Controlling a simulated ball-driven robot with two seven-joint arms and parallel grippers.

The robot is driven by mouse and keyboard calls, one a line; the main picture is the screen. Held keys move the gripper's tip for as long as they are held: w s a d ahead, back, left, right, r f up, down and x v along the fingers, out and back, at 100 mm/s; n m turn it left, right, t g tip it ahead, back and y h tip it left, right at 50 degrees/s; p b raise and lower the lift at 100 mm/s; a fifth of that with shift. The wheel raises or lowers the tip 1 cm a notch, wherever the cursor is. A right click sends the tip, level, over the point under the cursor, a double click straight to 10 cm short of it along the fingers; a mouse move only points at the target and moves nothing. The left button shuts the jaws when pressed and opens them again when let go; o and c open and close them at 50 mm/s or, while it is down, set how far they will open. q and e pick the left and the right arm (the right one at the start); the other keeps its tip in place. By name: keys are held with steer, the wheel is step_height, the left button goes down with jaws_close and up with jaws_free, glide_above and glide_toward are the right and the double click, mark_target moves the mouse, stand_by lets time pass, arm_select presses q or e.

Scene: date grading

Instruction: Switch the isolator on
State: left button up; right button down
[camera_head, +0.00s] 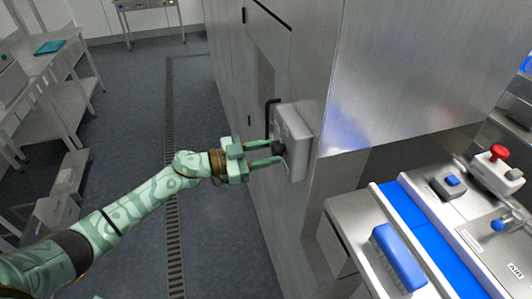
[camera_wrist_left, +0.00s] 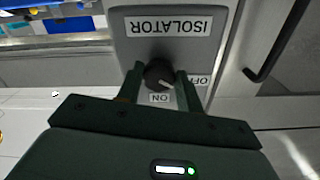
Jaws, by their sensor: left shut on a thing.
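The isolator (camera_head: 296,142) is a grey box on the side of a steel cabinet. In the left wrist view its face (camera_wrist_left: 212,48) appears upside down, with ISOLATOR, OFF and ON labels. Its round dark knob (camera_wrist_left: 158,73) has a small pale mark pointing to the picture's lower right, between the ON label (camera_wrist_left: 160,98) and the OFF label (camera_wrist_left: 199,80). My left gripper (camera_head: 280,153) reaches the box front. In the wrist view its fingers (camera_wrist_left: 158,78) are shut on the knob, one on each side. My right gripper is not in view.
A black door handle (camera_head: 269,115) is close beside the box; it also shows in the wrist view (camera_wrist_left: 279,42). At right are a blue belt (camera_head: 432,235), a blue brush (camera_head: 399,257) and a red button (camera_head: 498,153).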

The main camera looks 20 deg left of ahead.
arm_select(q)
steer(key=m+b, duration=0.1)
steer(key=m, duration=0.4)
steer(key=shift+w+a+m, duration=0.1)
steer(key=shift+w+m, duration=0.05)
steer(key=shift+m, duration=0.15)
steer(key=m+b, duration=0.2)
steer(key=m, duration=0.2)
steer(key=shift+r+m+b, duration=0.15)
steer(key=shift+m+b, duration=0.3)
steer(key=shift+m, duration=0.45)
steer(key=o, duration=1)
